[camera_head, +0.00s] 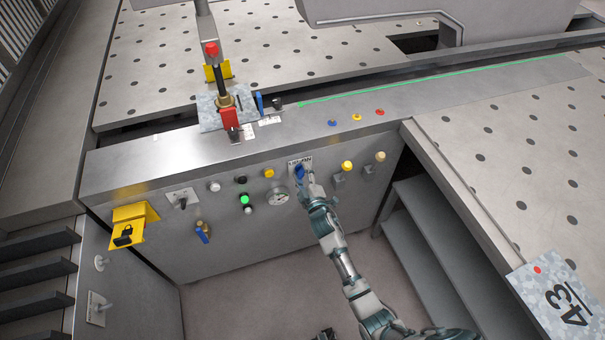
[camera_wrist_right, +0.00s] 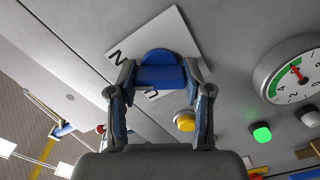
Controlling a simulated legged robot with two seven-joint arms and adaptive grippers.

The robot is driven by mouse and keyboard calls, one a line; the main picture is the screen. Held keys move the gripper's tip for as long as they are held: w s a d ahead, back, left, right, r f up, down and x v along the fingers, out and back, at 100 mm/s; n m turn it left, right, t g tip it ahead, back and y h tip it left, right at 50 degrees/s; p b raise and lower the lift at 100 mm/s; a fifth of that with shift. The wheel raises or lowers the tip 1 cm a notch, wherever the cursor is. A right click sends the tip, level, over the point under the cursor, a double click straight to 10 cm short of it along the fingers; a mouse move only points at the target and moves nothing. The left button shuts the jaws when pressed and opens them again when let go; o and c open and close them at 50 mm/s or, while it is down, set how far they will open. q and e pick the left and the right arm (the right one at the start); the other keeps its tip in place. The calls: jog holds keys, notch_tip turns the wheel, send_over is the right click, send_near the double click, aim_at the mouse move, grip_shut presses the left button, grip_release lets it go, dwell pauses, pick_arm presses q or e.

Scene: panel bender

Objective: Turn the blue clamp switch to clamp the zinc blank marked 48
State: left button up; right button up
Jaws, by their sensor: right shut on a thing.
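The blue clamp switch (camera_head: 299,170) sits on a white label plate on the front panel. My right gripper (camera_head: 303,180) is at the switch. In the right wrist view, the fingers of my right gripper (camera_wrist_right: 160,82) are shut on the two sides of the blue knob (camera_wrist_right: 162,72). The knob hides part of the plate's lettering. A spangled zinc piece (camera_head: 207,115) lies on the machine's ledge under a red and brass post; no number on it can be read. Another spangled zinc sheet (camera_head: 548,285) at the lower right bears a number that looks like 43.
Close to the switch are a pressure gauge (camera_head: 278,196), a lit green button (camera_head: 244,200) and a yellow button (camera_head: 268,173). Yellow (camera_head: 347,166) and beige (camera_head: 380,156) knobs stand to its right. A yellow bracket (camera_head: 132,223) juts out at left. Open shelves (camera_head: 440,240) are at right.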

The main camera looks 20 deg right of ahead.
jog(key=shift+s+f, duration=0.1)
jog(key=shift+f, duration=0.35)
jog(key=o, duration=1)
jog(key=shift+o, duration=0.8)
jog(key=shift+r, duration=0.2)
jog(key=s, duration=1.2)
jog(key=shift+d, duration=0.25)
jog(key=shift+w, duration=0.1)
